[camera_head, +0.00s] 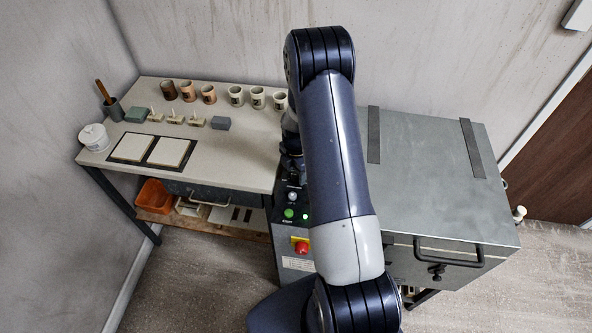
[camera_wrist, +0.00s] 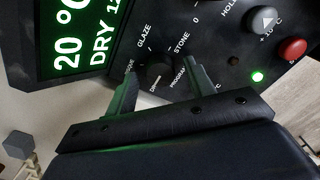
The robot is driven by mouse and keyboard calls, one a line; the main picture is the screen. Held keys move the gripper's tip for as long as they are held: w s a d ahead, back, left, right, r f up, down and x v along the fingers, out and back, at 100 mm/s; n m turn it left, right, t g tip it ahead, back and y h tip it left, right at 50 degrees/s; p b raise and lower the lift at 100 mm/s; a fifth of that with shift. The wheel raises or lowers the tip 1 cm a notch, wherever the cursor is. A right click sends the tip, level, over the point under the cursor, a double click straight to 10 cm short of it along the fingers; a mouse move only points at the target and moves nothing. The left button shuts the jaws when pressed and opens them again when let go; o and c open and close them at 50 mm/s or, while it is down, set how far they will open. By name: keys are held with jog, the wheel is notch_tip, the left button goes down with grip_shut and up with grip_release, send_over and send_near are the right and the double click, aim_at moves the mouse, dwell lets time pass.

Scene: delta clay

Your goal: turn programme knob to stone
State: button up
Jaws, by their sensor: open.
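The programme knob (camera_wrist: 158,76) is a small dark round knob on the black control panel in the wrist view. The words GLAZE and STONE are printed beside it, with a partly hidden word ending in QUE. I cannot tell which mark its pointer faces. My gripper (camera_wrist: 160,82) is open, one finger on each side of the knob; contact cannot be told. The lit green display (camera_wrist: 75,35) reads 20 °C and DRY. In the head view my arm hides the knob and most of the panel.
A grey push button (camera_wrist: 263,20), a red button (camera_wrist: 292,49) and a lit green lamp (camera_wrist: 257,77) lie right of the knob. In the head view, a red stop button (camera_head: 301,247) is on the control column, a big grey lidded box (camera_head: 425,170) right, a table (camera_head: 240,150) with cups left.

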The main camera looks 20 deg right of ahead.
jog(key=shift+f, duration=0.1)
jog(key=shift+c, duration=0.3)
jog(key=c, duration=0.9)
